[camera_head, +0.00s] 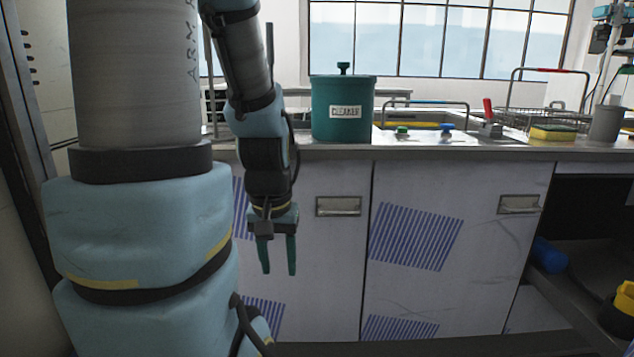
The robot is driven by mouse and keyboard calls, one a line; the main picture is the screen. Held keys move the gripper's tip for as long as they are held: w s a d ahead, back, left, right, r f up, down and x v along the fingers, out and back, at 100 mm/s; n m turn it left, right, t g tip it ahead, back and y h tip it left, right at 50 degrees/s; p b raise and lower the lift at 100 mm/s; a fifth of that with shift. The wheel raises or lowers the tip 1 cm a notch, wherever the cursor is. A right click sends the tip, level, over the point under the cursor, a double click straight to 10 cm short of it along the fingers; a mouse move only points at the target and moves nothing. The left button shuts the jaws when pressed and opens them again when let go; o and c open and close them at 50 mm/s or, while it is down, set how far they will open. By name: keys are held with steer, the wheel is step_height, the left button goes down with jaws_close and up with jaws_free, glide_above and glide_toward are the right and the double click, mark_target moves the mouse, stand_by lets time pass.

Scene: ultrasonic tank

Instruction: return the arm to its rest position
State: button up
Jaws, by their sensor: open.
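My gripper (278,270) hangs in front of the counter's cabinet doors, below the counter top, with its two green fingers pointing down. The fingers are apart and nothing is between them. My arm (262,125) comes down from the top of the picture, left of the green cleaner pot, and bends at the wrist. A thick upper part of my arm (140,75) fills the left side and hides what is behind it.
A green lidded pot labelled CLEANER (340,95) stands on the counter top (430,148). Right of it are a tank with a basket (545,118), a yellow sponge (553,133) and a grey cup (605,123). Cabinet doors (460,270) have handles. An open shelf is at lower right.

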step_height(320, 180, up, 26)
steer(key=p, duration=2.4)
steer(key=shift+w+d+f, duration=0.15)
steer(key=shift+w+d, duration=0.05)
steer(key=shift+w, duration=0.05)
steer(key=shift+f, duration=0.1)
